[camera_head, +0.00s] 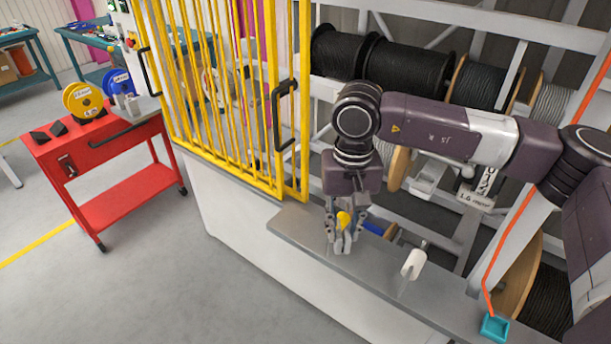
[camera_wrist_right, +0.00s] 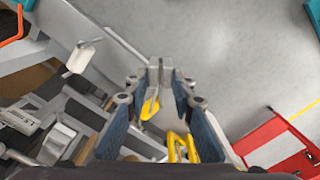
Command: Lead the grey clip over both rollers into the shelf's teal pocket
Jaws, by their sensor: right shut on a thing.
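My right gripper (camera_head: 345,240) points down over the grey metal shelf (camera_head: 295,222), close to its left end. Its fingers are closed around a small grey piece, which I take for the grey clip (camera_wrist_right: 160,76); the fingers hide most of it. A white roller (camera_head: 413,264) stands on the shelf to the right of the gripper. I cannot make out a second roller clearly. The teal pocket (camera_head: 494,327) is at the shelf's right end. My left gripper is not in view.
An orange cable (camera_head: 508,243) runs down to the teal pocket. A yellow barred gate (camera_head: 225,95) stands left of my gripper. Cable reels (camera_head: 408,75) fill the rack behind. A red cart (camera_head: 105,150) stands left on open floor.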

